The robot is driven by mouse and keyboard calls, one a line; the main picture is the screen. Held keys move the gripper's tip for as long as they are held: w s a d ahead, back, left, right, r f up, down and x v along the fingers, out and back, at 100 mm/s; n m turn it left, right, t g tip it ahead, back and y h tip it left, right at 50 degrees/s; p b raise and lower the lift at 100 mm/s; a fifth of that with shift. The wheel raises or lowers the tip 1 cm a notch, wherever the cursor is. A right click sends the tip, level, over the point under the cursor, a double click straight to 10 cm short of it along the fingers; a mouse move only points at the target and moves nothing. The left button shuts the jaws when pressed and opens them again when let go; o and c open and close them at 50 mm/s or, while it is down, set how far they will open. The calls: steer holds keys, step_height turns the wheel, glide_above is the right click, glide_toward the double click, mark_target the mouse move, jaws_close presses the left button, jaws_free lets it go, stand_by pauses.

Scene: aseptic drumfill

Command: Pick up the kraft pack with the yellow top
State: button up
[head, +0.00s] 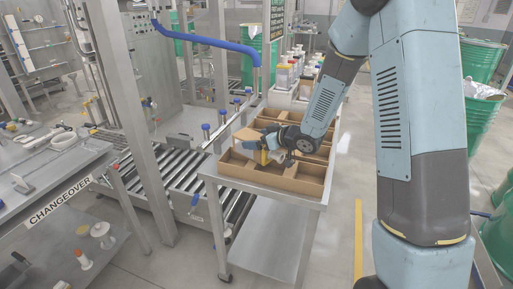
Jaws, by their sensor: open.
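My gripper (262,146) is open at the end of my arm, low over a divided kraft-brown carton (290,183) on a steel cart. A small tan, flat-topped piece (248,134) shows just left of the gripper; I cannot tell whether it is a pack or part of the carton. A small yellow patch (264,157) shows right at the fingers. It may be the yellow top of the kraft pack, but it is too small to tell, and the gripper and wrist hide part of that spot. I see nothing clearly held.
The steel cart (262,193) has a clear lower shelf. A roller conveyor (175,178) runs along its left. Blue-capped posts (206,131) stand between them. Jars (284,75) stand behind the carton. A steel bench with a CHANGEOVER label (60,201) is at left, green drums (481,120) at right.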

steer(key=c, duration=1)
steer(key=shift+r, duration=0.1)
